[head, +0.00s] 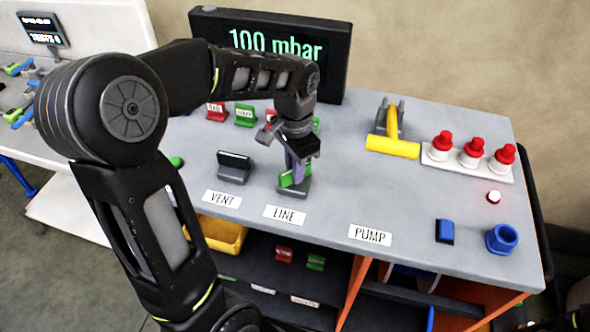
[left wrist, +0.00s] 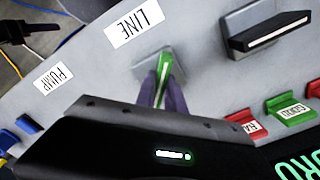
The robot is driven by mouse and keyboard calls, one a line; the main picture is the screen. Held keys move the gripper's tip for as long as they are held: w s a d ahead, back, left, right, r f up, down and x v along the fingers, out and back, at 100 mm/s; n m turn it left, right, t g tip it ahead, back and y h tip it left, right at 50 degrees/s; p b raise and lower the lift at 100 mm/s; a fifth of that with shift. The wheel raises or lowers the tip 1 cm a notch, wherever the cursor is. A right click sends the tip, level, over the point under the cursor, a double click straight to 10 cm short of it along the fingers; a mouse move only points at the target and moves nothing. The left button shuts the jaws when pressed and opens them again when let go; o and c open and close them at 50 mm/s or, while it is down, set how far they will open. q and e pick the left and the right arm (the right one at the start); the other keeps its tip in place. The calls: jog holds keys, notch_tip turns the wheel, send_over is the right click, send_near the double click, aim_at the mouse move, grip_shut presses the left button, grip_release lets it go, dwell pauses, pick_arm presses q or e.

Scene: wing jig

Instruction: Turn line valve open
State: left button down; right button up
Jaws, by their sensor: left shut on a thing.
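The line valve (head: 290,190) stands on the grey bench top behind the LINE label (head: 284,215). Its handle has a green face, seen upright between the fingertips in the left wrist view (left wrist: 164,68). The handle lies roughly crosswise to the black handle of the vent valve (head: 234,165). My left gripper (head: 296,168) points down and is shut on the line valve handle, hiding part of it. A dark shape at the top left of the left wrist view may be my right gripper (left wrist: 18,30); its jaws are unclear.
A black display (head: 280,45) reads 100 mbar. Red and green tags (head: 245,115) stand behind the valves. The bench around the PUMP label (head: 370,235) is clear.

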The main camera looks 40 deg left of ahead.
pick_arm(q)
jog(key=n, duration=0.4)
jog(key=shift+n+b, duration=0.3)
jog(key=shift+b, duration=0.05)
jog(key=n, duration=0.3)
jog(key=shift+n, duration=0.3)
jog(key=c, duration=1.4)
grip_release()
jog(key=shift+c, duration=0.2)
jog(key=shift+r, duration=0.1)
notch_tip(320, 180, up, 8)
jog(key=shift+f+b, duration=0.15)
jog(key=shift+b, duration=0.3)
